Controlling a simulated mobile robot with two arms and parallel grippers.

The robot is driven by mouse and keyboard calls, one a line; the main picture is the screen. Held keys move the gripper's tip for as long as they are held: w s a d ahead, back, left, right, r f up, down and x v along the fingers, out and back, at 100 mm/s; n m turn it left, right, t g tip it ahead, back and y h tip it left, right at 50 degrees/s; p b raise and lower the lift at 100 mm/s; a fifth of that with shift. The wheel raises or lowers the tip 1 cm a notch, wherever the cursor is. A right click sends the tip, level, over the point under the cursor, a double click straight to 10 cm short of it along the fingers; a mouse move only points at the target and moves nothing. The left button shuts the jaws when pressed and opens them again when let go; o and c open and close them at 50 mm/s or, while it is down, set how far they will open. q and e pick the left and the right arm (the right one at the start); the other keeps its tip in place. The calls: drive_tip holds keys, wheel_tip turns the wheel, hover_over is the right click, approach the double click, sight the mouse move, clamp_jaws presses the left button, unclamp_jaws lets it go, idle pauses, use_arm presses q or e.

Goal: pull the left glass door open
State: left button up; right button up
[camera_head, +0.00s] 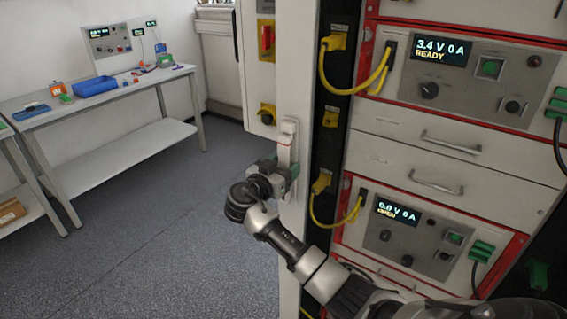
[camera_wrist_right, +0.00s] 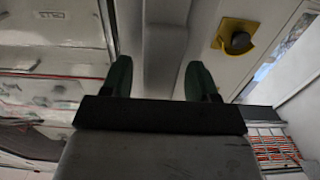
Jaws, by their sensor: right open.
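A pale upright handle (camera_head: 288,142) is fixed to a tall white frame post (camera_head: 297,60) at the left of the cabinet front. I take this post as the left glass door's frame; the glass itself is hard to make out. My right gripper (camera_head: 286,174) is at the handle's lower part. In the right wrist view my right gripper (camera_wrist_right: 158,80) has its two dark green fingers apart, with the pale handle bar (camera_wrist_right: 166,45) running between them. I see gaps on both sides, so the fingers are not closed on it. My left gripper is not in view.
Cycler units (camera_head: 470,80) with lit displays, drawers (camera_head: 430,150) and yellow cables (camera_head: 340,90) fill the cabinet on the right. A white panel with a red switch (camera_head: 266,38) stands left of the post. A workbench (camera_head: 110,92) is at the far left; the grey floor (camera_head: 170,220) between is clear.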

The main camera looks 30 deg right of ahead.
sight(282, 166)
drive_tip(key=shift+d, duration=0.1)
clamp_jaws()
drive_tip(key=shift+a+y, duration=0.35)
drive_tip(key=shift+y, duration=0.05)
drive_tip(key=shift+s+a+r+g+y, duration=0.35)
drive_tip(key=shift+a+r+g+y, duration=0.25)
drive_tip(key=shift+y, duration=0.4)
drive_tip(key=shift+s+a+r+y+p, duration=0.15)
drive_tip(key=shift+a+r+y+p, duration=0.25)
drive_tip(key=shift+y+p, duration=0.35)
drive_tip(key=shift+a+f+g, duration=0.1)
drive_tip(key=shift+f+g, duration=0.1)
drive_tip(key=shift+g, duration=0.1)
